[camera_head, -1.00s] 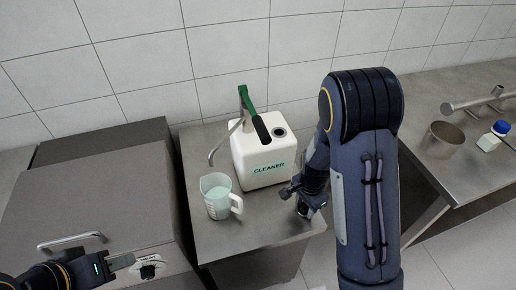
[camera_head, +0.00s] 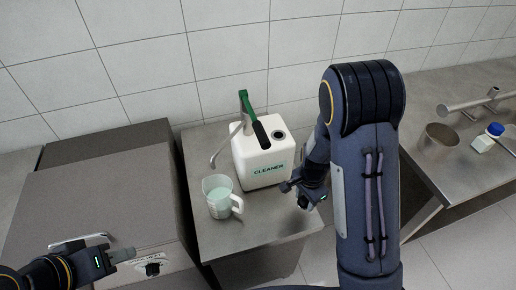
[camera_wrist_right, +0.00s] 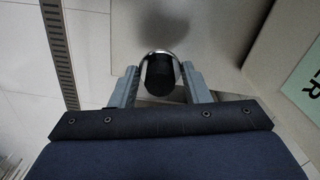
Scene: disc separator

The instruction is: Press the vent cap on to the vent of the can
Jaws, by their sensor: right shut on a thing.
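The white can (camera_head: 263,172), labelled CLEANER, stands upright on a steel table. Its vent (camera_head: 279,134) shows as a dark round opening on top, with nothing on it. My right gripper (camera_head: 288,187) is low beside the can's front right corner, apart from the vent. In the right wrist view, the right gripper (camera_wrist_right: 160,76) is shut on the black vent cap (camera_wrist_right: 159,78), which has a pale shiny rim behind it. The can's side shows at the right of that view. My left gripper (camera_head: 123,255) is at the lower left, far from the can; its finger gap is unclear.
A green pump lever with a black grip (camera_head: 261,135) rises beside the vent. A measuring jug (camera_head: 217,187) of pale liquid stands before the can. A steel pot (camera_head: 440,137) and a blue-capped bottle (camera_head: 484,143) stand on the right counter.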

